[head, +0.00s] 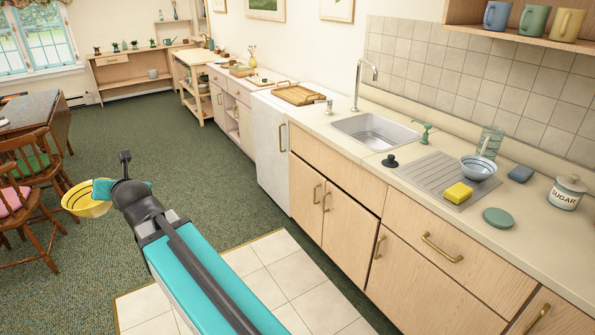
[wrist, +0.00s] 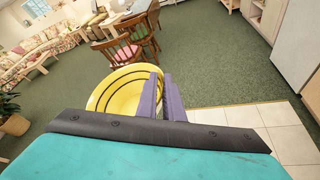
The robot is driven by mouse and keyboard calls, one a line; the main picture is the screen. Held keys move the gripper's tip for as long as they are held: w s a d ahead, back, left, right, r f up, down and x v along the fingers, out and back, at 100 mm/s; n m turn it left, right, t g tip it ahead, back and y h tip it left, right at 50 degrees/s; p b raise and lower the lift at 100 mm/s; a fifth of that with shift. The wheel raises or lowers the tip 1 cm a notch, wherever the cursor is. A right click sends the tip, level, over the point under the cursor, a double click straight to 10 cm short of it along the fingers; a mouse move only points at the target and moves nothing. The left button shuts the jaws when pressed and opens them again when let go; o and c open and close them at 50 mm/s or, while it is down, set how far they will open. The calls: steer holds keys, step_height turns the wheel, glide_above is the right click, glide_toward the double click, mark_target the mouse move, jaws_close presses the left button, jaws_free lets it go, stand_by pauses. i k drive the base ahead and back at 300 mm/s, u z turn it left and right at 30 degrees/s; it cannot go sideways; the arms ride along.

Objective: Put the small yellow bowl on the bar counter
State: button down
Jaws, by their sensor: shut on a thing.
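The yellow bowl (head: 84,199) with dark rings inside is at the end of my arm at the left of the head view, held over the green carpet. In the wrist view the bowl (wrist: 118,92) sits tilted, its rim between the purple fingers of my gripper (wrist: 159,92). My gripper is shut on the bowl's rim. In the head view my gripper (head: 103,190) is partly hidden by its own wrist. The counter (head: 540,215) with the sink runs along the right side, well apart from the bowl.
Wooden chairs (head: 35,205) stand at the left, near the bowl. Carpet and tiles between are clear.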

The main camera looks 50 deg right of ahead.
mark_target(563, 248)
steer(key=z, duration=0.7)
steer(key=i, duration=0.6)
steer(key=z, duration=0.05)
steer(key=k, duration=0.6)
steer(key=u, duration=0.05)
